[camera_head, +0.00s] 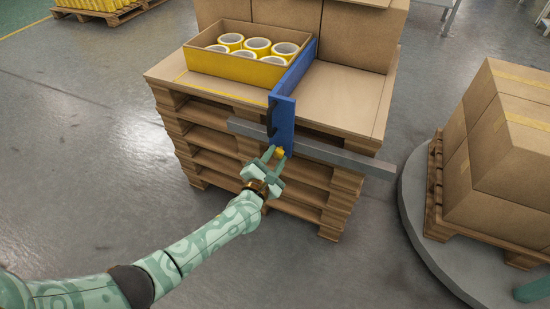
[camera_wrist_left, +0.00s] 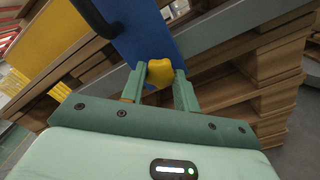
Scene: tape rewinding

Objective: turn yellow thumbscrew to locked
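The yellow thumbscrew (camera_head: 279,152) sits low on the front end of a blue upright plate (camera_head: 283,120), by a grey horizontal rail (camera_head: 335,158). In the left wrist view the thumbscrew (camera_wrist_left: 160,73) is a rounded, lobed knob on the blue plate (camera_wrist_left: 143,35). My left gripper (camera_head: 276,155) reaches it from the front. The contact faces are partly hidden.
The blue plate stands beside an open box (camera_head: 228,70) holding several tape rolls, on a board-topped pallet stack (camera_head: 345,95). A black handle (camera_wrist_left: 92,15) is on the plate. Stacked cartons (camera_head: 505,140) stand on a round grey platform (camera_head: 415,210) at right.

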